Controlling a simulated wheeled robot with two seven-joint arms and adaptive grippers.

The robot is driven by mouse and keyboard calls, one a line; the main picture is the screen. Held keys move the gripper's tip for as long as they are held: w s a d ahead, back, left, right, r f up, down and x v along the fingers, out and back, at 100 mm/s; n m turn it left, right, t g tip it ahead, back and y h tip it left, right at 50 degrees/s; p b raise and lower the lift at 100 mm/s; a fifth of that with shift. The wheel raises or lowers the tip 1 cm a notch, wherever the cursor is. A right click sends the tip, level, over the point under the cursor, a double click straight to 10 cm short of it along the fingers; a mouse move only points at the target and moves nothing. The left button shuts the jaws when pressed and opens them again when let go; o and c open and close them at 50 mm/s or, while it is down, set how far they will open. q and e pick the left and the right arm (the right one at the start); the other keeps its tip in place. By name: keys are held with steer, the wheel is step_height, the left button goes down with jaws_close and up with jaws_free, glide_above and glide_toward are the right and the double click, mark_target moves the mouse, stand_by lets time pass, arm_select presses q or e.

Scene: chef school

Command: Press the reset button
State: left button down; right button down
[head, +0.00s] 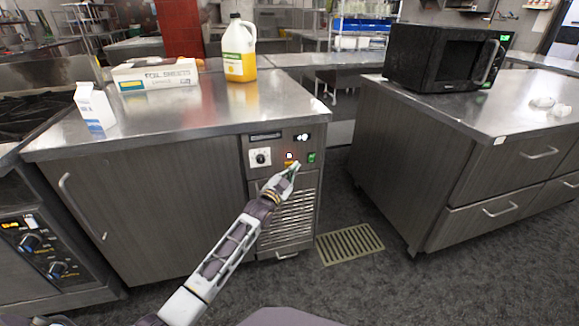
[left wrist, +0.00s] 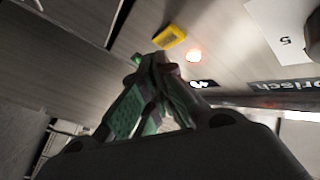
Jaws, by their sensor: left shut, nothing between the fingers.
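The cabinet's control panel (head: 277,146) has a dial, a dark display, a green switch (head: 311,157) and a small lit button (head: 290,155). No reset lettering is legible. My left gripper (head: 292,169) is shut and empty, with its fingertips just below the lit button in the head view. In the left wrist view its green-padded fingers (left wrist: 154,64) meet close to the tag and button; whether they touch the panel I cannot tell. My right gripper is out of view.
A vent grille (head: 290,215) lies below the panel. On the counter (head: 195,113) stand a milk carton (head: 94,108), a box (head: 155,74) and a yellow jug (head: 239,50). A second counter with a microwave (head: 447,58) stands right, across a floor gap.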

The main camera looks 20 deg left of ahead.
arm_select(q)
steer(key=shift+w+a, duration=0.5)
steer(key=shift+w, duration=0.2)
stand_by(1.3)
steer(key=shift+s+d, duration=0.1)
steer(key=shift+s, duration=0.05)
steer(key=shift+s+d+p, duration=0.35)
steer(key=shift+s+p, duration=0.25)
steer(key=shift+p, duration=0.2)
steer(key=shift+s+d, duration=0.1)
steer(key=s+d+p, duration=0.1)
steer(key=s+p, duration=0.1)
steer(key=s+d+p, duration=0.1)
steer(key=s, duration=0.1)
steer(key=shift+d+p, duration=0.35)
stand_by(0.5)
stand_by(0.8)
